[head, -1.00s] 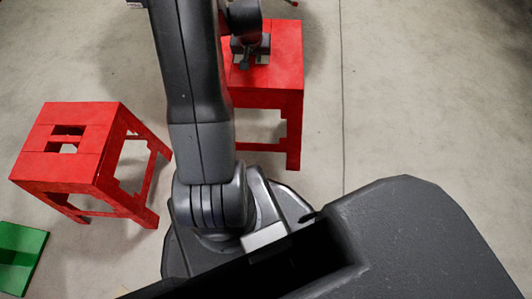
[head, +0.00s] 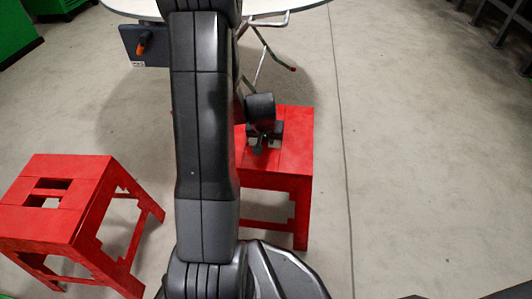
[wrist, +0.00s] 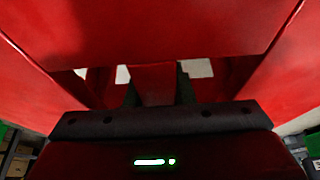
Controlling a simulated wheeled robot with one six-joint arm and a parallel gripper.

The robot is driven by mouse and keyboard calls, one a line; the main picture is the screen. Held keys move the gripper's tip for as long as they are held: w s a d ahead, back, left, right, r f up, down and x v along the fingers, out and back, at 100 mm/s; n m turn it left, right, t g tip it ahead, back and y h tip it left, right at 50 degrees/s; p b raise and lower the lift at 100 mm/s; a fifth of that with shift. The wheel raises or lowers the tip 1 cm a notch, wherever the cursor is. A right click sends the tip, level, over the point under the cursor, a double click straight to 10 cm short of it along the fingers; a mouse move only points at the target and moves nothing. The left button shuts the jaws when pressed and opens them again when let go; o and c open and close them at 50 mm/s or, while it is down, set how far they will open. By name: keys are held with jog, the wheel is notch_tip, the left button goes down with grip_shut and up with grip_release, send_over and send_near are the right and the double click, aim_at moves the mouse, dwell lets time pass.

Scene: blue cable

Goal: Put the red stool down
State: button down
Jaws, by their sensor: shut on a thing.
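My gripper (head: 264,143) is shut on the red stool (head: 294,160), at the slotted top of its seat. In the wrist view a narrow red bar of the seat (wrist: 155,82) sits between my two dark fingers, with the pale floor showing through the slots on both sides. The stool is upright. My arm hides its left side in the head view. I cannot tell whether its feet touch the floor.
A second red stool (head: 75,207) stands on the floor at the left. A round white table (head: 300,14) with thin metal legs is behind the held stool. A dark panel with an orange part (head: 144,45) is at the upper left. Floor at the right is clear.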

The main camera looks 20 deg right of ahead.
aim_at(264, 142)
jog(key=shift+f+b, duration=1.2)
jog(key=shift+f, duration=0.65)
jog(key=c, duration=1.3)
grip_release()
jog(key=shift+f, duration=0.1)
jog(key=shift+o, duration=0.2)
jog(key=shift+r, duration=0.2)
jog(key=p+v, duration=0.5)
jog(key=v, duration=0.7)
jog(key=shift+f, duration=0.1)
jog(key=shift+w+d+b+x, duration=0.15)
jog(key=shift+b+x, duration=0.4)
jog(key=shift+x, duration=1.05)
jog(key=shift+w+b+x, duration=0.1)
jog(key=shift+b+x, duration=0.4)
jog(key=shift+x, duration=1.1)
jog(key=shift+w+d+b+x, duration=0.15)
jog(key=shift+b+x, duration=0.4)
jog(key=shift+x, duration=1.05)
